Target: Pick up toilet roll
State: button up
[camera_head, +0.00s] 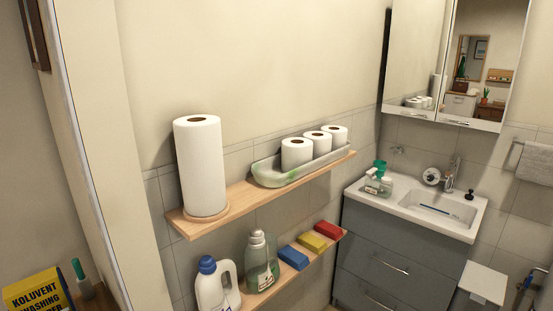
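Three white toilet rolls stand upright in a row in a pale greenish tray (270,178) on the upper wooden shelf. The nearest roll (296,155) is at the left, the middle roll (318,143) is behind it, and the farthest roll (337,135) is at the right. Their lower parts are partly hidden by the tray's rim. A tall paper towel roll (201,165) stands on a round wooden base at the shelf's left end. My gripper is not in view.
The upper shelf (245,200) is bare between the towel roll and the tray. Below, a lower shelf holds a white jug (213,290), a green bottle (262,265) and coloured sponges (312,243). A sink cabinet (400,255) stands right; a yellow box (38,292) is lower left.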

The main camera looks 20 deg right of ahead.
aim_at(296, 152)
jog(key=u, duration=4.6)
jog(key=i, duration=0.1)
jog(key=z, duration=3.65)
jog(key=k, duration=0.2)
jog(key=u, duration=2.25)
jog(key=k, duration=1.45)
jog(key=z, duration=0.1)
